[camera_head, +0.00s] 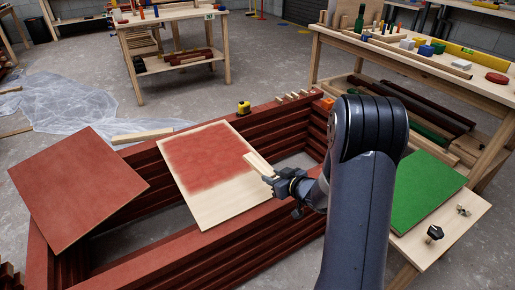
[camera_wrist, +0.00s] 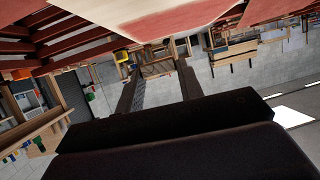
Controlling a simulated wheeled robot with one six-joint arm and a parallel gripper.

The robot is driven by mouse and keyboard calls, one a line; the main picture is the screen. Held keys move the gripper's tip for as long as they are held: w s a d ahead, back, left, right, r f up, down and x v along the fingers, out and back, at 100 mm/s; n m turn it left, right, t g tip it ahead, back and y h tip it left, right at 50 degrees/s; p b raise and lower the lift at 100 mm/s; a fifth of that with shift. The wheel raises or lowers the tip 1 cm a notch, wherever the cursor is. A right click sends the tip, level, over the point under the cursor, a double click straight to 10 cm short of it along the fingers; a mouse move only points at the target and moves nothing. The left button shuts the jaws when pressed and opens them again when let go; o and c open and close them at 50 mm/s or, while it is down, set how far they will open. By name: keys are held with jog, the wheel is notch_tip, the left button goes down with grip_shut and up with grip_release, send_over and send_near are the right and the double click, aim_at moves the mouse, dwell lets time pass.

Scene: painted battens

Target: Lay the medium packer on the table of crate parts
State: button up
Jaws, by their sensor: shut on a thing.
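My gripper (camera_head: 270,178) is shut on a short pale wooden piece (camera_head: 256,162), held above the part-painted panel near the red stack's front edge. I take this piece to be the packer; its size class is not clear. In the wrist view my gripper (camera_wrist: 157,68) shows two dark fingers, with pale wood between their tips that blends with the background. A wooden table (camera_head: 178,15) with small parts and a label stands at the back. Another table (camera_head: 440,69) with coloured pieces stands at the right. I cannot tell which one is for crate parts.
A green panel (camera_head: 425,197) lies at right.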

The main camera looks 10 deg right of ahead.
jog(key=shift+s+a+r, duration=0.2)
jog(key=shift+a+r, duration=0.2)
jog(key=shift+a, duration=0.05)
jog(key=s+a+m+t+h, duration=0.1)
jog(key=s+a+m+h, duration=0.1)
jog(key=s+m+h, duration=0.55)
notch_tip(320, 180, up, 27)
jog(key=w+n+y+p, duration=0.1)
jog(key=n+p, duration=0.1)
jog(key=p, duration=2.9)
jog(key=shift+y, duration=0.35)
jog(key=shift+w+n, duration=0.1)
jog(key=shift+n, duration=0.15)
jog(key=shift+w+d+f+n+g+y+b, duration=0.15)
jog(key=shift+w+d+f+n+y+b, duration=0.6)
jog(key=shift+f+b, duration=4.15)
jog(key=shift+w+d+f+n+g+y+b, duration=0.2)
jog(key=shift+w+f+n+y+b, duration=0.95)
jog(key=shift+f+b, duration=3.7)
jog(key=shift+w+d+f+n+g+y+b, duration=0.15)
jog(key=shift+w+d+f+n+y+b, duration=0.75)
jog(key=shift+f+b, duration=4)
